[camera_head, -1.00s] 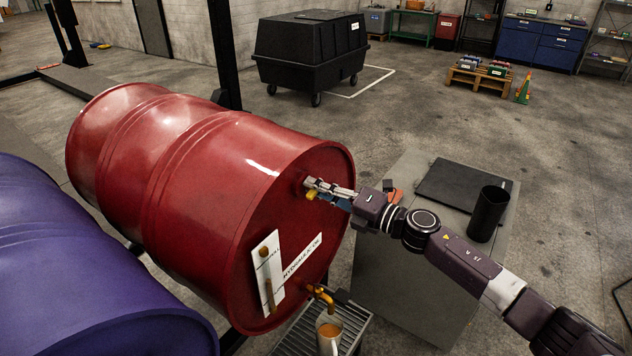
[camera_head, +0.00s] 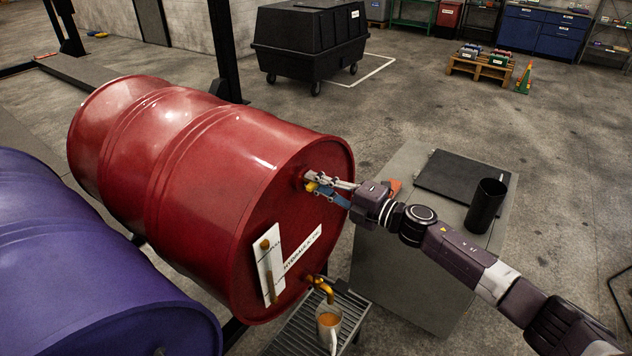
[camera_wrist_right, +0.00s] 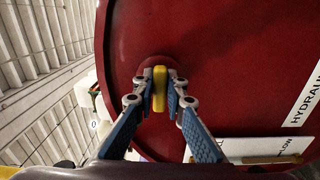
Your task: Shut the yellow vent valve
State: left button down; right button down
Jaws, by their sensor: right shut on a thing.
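The yellow vent valve (camera_wrist_right: 159,88) sits on the upper part of the red drum's end face. My right gripper (camera_wrist_right: 159,95) is shut on its yellow handle, one finger on each side, as the right wrist view shows. In the head view my right gripper (camera_head: 322,184) reaches the drum's face from the right, and the valve is mostly hidden by its fingers. The red drum (camera_head: 185,165) lies on its side, with a label and a sight gauge (camera_head: 269,262) on its face. My left gripper is not in view.
A tap (camera_head: 320,287) low on the drum stands over a jug (camera_head: 328,322) with amber liquid on a grated tray (camera_head: 298,330). A grey cabinet (camera_head: 395,285) with a black cup (camera_head: 486,206) stands right. A purple drum (camera_head: 80,270) lies at left.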

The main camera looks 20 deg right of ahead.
jog(key=c, duration=2)
grip_release()
jog(key=shift+o, duration=0.2)
jog(key=v, duration=1.2)
jog(key=shift+d, duration=0.15)
